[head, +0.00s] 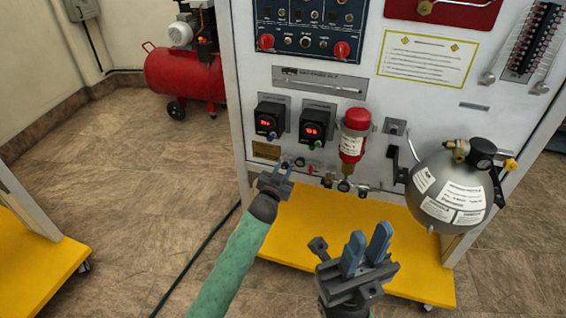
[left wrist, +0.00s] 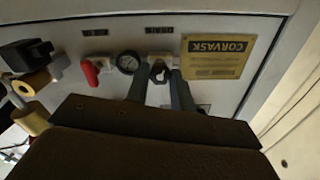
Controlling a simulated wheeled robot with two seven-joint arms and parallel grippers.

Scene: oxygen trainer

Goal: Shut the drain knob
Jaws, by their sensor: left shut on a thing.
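The drain knob (left wrist: 158,73) is a small dark knob on a light fitting on the trainer's panel, between a round gauge (left wrist: 127,63) and a yellow plate in the left wrist view. My left gripper (head: 281,169) is at the panel's lower left, its fingers (left wrist: 158,90) on both sides of the knob and shut on it. In the head view the fingers mostly hide the knob. The label above it is too small to read. My right gripper (head: 366,250) is open and empty, in front of the yellow base and away from the panel.
A red-handled valve (left wrist: 91,72) sits beside the gauge. The yellow CORVASK plate (left wrist: 217,57) is on the knob's other side. Two displays (head: 270,119), a red-topped cylinder (head: 353,140) and a grey sphere tank (head: 447,188) are on the panel. The yellow base (head: 330,225) juts out below.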

